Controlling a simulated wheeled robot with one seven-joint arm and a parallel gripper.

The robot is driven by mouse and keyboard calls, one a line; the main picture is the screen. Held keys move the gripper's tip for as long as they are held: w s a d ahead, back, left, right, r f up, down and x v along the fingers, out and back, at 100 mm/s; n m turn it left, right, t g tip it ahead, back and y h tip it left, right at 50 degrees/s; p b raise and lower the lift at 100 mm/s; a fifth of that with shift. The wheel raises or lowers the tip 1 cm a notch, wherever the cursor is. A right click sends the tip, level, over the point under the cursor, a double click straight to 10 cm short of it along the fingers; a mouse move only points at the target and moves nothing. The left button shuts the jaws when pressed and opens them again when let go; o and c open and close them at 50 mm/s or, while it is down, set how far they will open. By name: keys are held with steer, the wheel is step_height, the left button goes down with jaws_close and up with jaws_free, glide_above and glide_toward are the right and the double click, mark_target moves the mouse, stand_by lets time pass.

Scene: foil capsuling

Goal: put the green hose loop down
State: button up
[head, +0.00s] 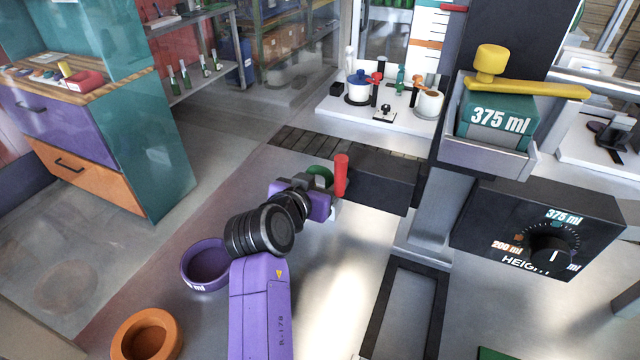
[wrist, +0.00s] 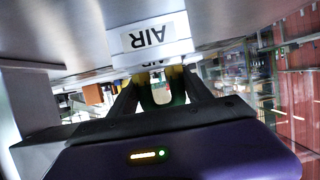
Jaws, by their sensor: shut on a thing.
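The green hose loop (head: 318,172) shows as a small dark green arc at my gripper (head: 322,186) in the head view, partly hidden by the gripper's body. In the wrist view the loop (wrist: 178,92) hangs as a U between the two dark fingers of my gripper (wrist: 160,80). My gripper is shut on it. Whether the loop touches anything besides the fingers I cannot tell.
A red upright handle (head: 341,175) stands right beside my gripper, near a dark box (head: 384,181) on the machine. A white AIR label (wrist: 151,36) is close ahead in the wrist view. A purple ring (head: 205,264) and an orange ring (head: 147,335) lie at lower left.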

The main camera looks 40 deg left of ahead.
step_height(320, 180, up, 20)
steer(key=b, duration=0.2)
stand_by(0.5)
